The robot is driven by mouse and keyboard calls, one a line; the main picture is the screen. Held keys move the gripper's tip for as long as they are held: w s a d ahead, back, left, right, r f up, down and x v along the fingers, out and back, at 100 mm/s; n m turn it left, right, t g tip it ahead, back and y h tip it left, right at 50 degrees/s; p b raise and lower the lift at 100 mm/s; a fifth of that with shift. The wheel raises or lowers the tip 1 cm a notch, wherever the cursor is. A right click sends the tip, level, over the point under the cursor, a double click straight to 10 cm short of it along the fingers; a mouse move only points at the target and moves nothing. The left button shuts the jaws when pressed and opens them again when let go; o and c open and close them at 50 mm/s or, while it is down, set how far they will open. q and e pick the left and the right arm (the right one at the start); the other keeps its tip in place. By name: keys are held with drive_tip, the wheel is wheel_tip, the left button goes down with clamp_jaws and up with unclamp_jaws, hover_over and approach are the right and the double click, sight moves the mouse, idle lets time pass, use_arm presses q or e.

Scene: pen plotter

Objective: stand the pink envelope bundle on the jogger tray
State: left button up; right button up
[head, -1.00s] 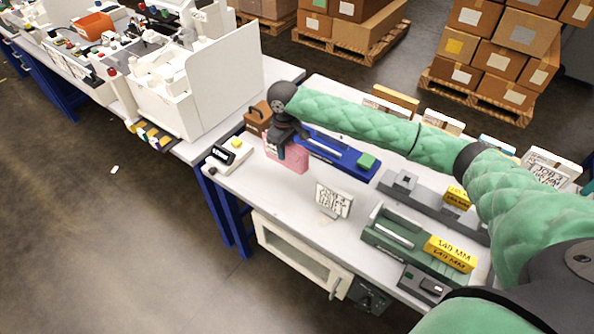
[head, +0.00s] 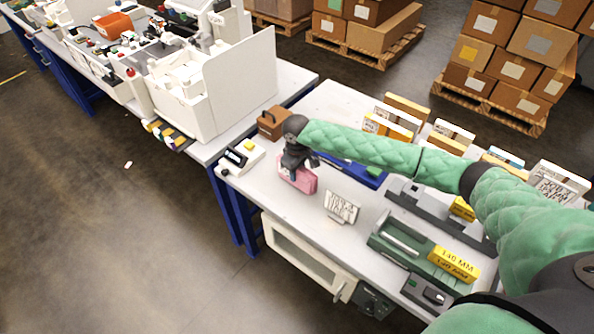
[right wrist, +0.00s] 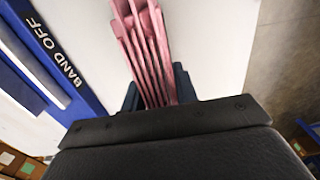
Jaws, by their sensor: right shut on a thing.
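The pink envelope bundle (head: 305,181) is in my right gripper (head: 296,162), at the left end of the near table. In the right wrist view the bundle (right wrist: 146,50) shows as several pink layers on edge between the dark fingers of the gripper (right wrist: 157,93). I cannot tell whether its lower edge touches the table. I cannot tell for sure which fixture is the jogger tray; a blue fixture (head: 362,175), partly hidden by my arm, lies just right of the bundle. It shows in the right wrist view (right wrist: 60,55), marked "BAND OFF". My left gripper is out of view.
A white device with a dark display (head: 240,158) and a brown box (head: 272,122) stand near the bundle. A white printed card (head: 341,207) stands to its right. A grey fixture (head: 408,196) and a green fixture with a yellow 140 MM block (head: 453,265) lie farther right.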

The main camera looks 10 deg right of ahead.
drive_tip(key=o, duration=1.1)
drive_tip(key=shift+f, duration=0.1)
drive_tip(key=shift+c, duration=0.2)
